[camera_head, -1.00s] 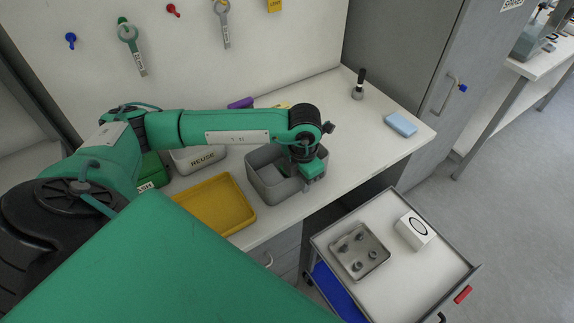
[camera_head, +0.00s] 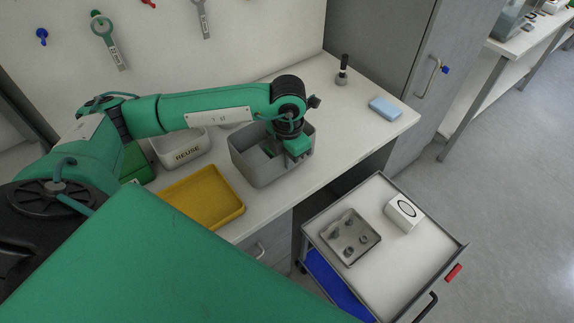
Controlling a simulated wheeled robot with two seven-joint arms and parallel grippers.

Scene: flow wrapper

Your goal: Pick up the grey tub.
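The grey tub (camera_head: 262,168) is an open box on the white bench side, right of the yellow tray in the head view. It looks upright and seems raised a little above the bench. My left gripper (camera_head: 298,151) points down at the tub's right-hand wall and appears shut on it. The fingertips are mostly hidden by the wrist and the wall. A small green patch shows inside the tub. My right gripper is not in view.
A yellow tray (camera_head: 203,203) and a white REUSE bin (camera_head: 187,152) stand left of the tub. A light blue block (camera_head: 385,109) lies at the bench's right end. A cart (camera_head: 378,268) with a metal tray and a white box stands front right.

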